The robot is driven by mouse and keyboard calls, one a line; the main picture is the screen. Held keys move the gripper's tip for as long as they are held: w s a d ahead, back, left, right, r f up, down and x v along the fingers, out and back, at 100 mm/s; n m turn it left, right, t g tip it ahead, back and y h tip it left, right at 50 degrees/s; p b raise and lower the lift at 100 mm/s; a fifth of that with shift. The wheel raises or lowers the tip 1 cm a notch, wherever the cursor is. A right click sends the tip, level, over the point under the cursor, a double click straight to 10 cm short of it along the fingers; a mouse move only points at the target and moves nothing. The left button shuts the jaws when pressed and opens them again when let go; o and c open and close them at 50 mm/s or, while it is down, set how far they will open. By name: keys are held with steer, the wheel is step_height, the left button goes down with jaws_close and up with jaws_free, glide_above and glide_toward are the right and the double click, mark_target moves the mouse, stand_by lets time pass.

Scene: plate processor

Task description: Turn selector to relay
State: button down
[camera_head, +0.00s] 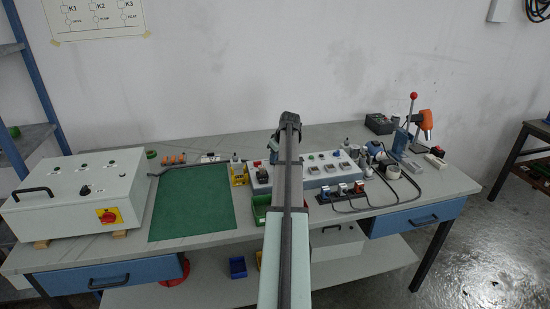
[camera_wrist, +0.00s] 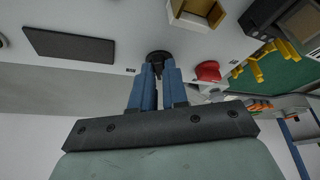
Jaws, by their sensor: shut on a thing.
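The selector is a round black knob (camera_wrist: 158,57) on a pale panel face, seen in the wrist view. My gripper (camera_wrist: 157,72) has its two blue fingers shut on this knob, and they cover part of it. The knob's pointer and any position marks, including relay, cannot be read. In the head view my arm runs up the middle to the pale control box (camera_head: 317,183) and hides its left part. My gripper (camera_head: 272,154) shows only partly there, and the knob is hidden.
A red button (camera_wrist: 208,71) sits close beside the knob. Coloured plugs with black cables (camera_head: 342,192) lie in front. A large white cabinet (camera_head: 72,196) stands far left.

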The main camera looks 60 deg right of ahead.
steer(key=shift+d+n+y, duration=0.15)
steer(key=shift+n+y, duration=0.35)
steer(key=shift+n, duration=0.6)
steer(key=c, duration=1.1)
jaws_free()
steer(key=shift+c, duration=0.2)
steer(key=v, duration=1.3)
steer(key=shift+s+r, duration=0.2)
steer(key=shift+r, duration=0.2)
steer(key=shift+w, duration=0.1)
